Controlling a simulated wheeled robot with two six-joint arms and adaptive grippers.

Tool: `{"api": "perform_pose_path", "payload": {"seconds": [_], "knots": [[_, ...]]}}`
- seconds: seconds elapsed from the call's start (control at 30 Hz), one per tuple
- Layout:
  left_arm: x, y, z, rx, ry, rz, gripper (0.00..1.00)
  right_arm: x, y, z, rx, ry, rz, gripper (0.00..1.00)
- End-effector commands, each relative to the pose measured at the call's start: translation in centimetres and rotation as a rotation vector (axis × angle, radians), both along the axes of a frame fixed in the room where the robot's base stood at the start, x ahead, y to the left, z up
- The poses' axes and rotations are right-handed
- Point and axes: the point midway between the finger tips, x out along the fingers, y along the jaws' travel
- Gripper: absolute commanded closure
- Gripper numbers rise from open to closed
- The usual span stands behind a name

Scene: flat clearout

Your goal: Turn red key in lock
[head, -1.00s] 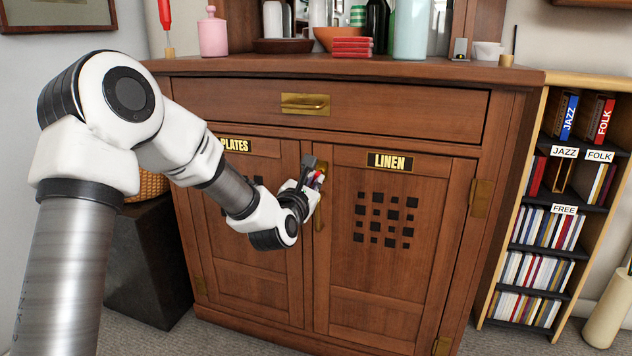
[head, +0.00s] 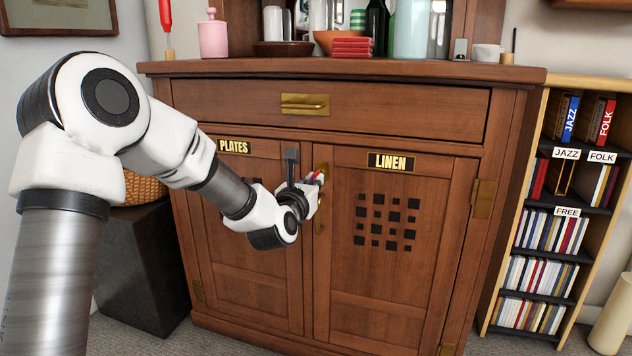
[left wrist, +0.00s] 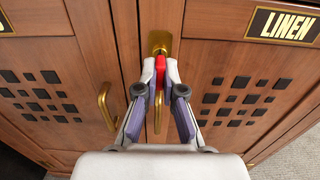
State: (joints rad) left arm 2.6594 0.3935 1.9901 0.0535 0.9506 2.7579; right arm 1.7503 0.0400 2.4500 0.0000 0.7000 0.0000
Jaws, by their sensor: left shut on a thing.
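The red key (left wrist: 160,67) shows in the left wrist view between my left gripper's fingertips (left wrist: 161,80). The gripper is shut on it. The key is at the brass lock plate (left wrist: 160,41) on the left edge of the LINEN door (head: 378,270). How deep the key sits in the lock is hidden. In the head view my left gripper (head: 314,185) is at the lock, and only a little red shows there. The LINEN door is closed. My right gripper is in neither view.
A brass handle (left wrist: 158,112) hangs just below the lock, behind the fingers. Another brass handle (left wrist: 107,107) is on the PLATES door to the left. A drawer (head: 390,108) is above. A media shelf (head: 481,310) stands to the right.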

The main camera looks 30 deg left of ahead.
Motion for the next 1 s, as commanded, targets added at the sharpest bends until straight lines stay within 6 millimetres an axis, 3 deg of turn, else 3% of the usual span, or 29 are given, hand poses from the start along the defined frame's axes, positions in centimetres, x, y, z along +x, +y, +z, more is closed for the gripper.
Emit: {"api": "perform_pose_path", "payload": {"seconds": [0.03, 0.1, 0.47, 0.57, 0.8, 1.0], "knots": [[0.0, 0.0, -0.1, -0.012, -0.003, 0.0, 0.86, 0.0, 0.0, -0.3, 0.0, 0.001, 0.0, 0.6], [0.0, 0.0, -0.1, -0.01, -0.002, 0.0, 0.64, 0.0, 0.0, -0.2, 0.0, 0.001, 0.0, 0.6], [-0.4, -0.1, 0.0, -0.009, -0.002, 0.0, 0.64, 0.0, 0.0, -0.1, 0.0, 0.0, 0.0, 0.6], [-1.6, -0.4, 0.0, -0.011, -0.002, -0.001, 0.64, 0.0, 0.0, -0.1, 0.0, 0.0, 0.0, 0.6], [-7.5, -1.8, 0.0, -0.013, -0.003, -0.001, 0.64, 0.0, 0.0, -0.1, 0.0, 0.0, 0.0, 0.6], [-11.1, -2.7, 0.0, -0.011, -0.003, -0.001, 0.64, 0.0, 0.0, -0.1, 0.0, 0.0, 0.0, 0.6]]}}
